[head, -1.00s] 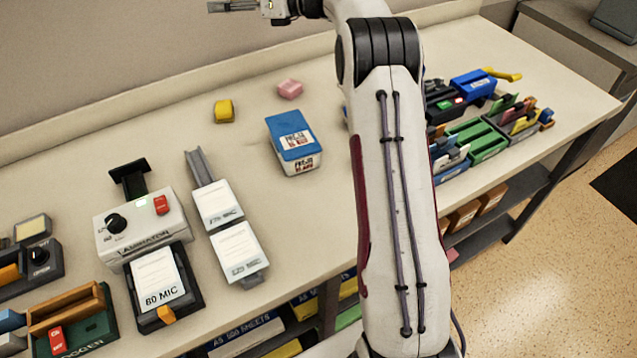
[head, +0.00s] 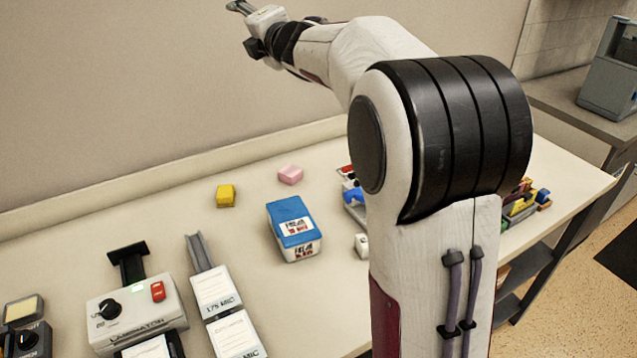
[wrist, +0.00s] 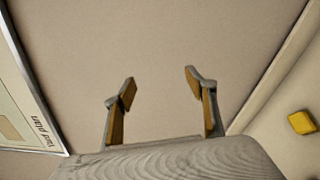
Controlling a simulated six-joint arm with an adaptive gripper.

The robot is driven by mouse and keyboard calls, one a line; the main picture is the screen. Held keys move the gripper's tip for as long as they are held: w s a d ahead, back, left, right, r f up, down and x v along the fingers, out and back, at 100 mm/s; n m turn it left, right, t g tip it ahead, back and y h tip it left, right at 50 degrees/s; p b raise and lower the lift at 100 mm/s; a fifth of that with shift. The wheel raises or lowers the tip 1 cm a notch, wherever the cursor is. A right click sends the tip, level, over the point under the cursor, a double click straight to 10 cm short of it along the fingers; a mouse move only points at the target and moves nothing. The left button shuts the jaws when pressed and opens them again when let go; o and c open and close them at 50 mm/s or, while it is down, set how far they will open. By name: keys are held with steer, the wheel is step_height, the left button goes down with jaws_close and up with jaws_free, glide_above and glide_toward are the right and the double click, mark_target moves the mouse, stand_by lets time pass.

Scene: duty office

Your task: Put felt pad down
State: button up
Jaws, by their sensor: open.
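My gripper (head: 238,7) is high above the back of the table, in front of the wall, at the top of the head view. In the wrist view its two fingers (wrist: 160,82) stand apart with nothing between them, and only bare wall shows beyond. A small yellow block (head: 226,195) and a small pink block (head: 290,175) lie on the table near the back wall. The yellow block also shows at the right edge of the wrist view (wrist: 302,122). I cannot tell which thing, if either, is the felt pad.
A blue-lidded tub (head: 292,228) stands mid-table. A laminator (head: 136,315) and a rail with white packs (head: 218,290) are at the front left. Organisers with coloured items (head: 522,203) are partly hidden behind my arm. A wall notice (wrist: 28,110) shows left. The table's back left is clear.

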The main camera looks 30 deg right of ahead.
steer(key=s+m+g+h, duration=0.2)
steer(key=s+m+h, duration=0.1)
steer(key=s+m, duration=0.6)
steer(key=s+a+f+m+g, duration=0.3)
steer(key=s+f, duration=0.5)
steer(key=s, duration=0.5)
steer(key=s+a+f+m+g+y, duration=0.1)
steer(key=s+a+f+m+g, duration=0.2)
steer(key=s, duration=1.1)
steer(key=s+a+f+m+g+y, duration=0.1)
steer(key=s+a+f+m+g, duration=0.2)
steer(key=s+f, duration=1)
steer(key=a+f+m, duration=0.1)
steer(key=a+m, duration=0.1)
steer(key=m, duration=0.2)
steer(key=shift+s+m+g, duration=0.3)
steer(key=shift+s, duration=0.05)
